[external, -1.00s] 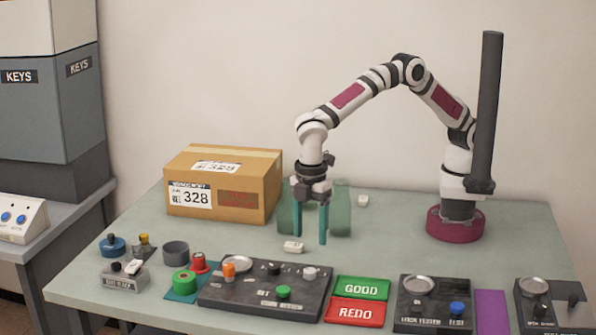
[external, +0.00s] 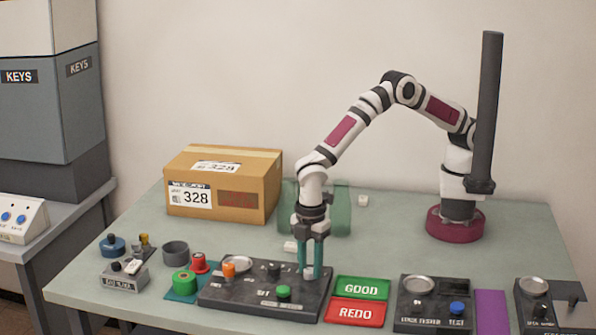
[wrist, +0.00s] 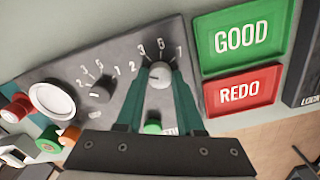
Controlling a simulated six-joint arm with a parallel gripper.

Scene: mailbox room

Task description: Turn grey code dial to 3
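The grey code dial (wrist: 159,73) is a small light-grey knob on the dark control panel (external: 222,296). In the wrist view, printed numbers fan around its far side, with a 3 at upper left and a 5 almost straight above. Its exact pointer setting is too small to read. My gripper (external: 310,274) points straight down over the panel's right part. Its teal fingers stand on both sides of the dial and appear closed against it; the wrist view shows the fingertips (wrist: 160,70) flanking it.
A darker dial (wrist: 102,92) sits left of the grey one. A green button (external: 283,292), orange knob (external: 229,269) and metal dish (external: 237,264) share the panel. GOOD (external: 361,288) and REDO (external: 355,311) pads lie right. A cardboard box (external: 222,185) stands behind.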

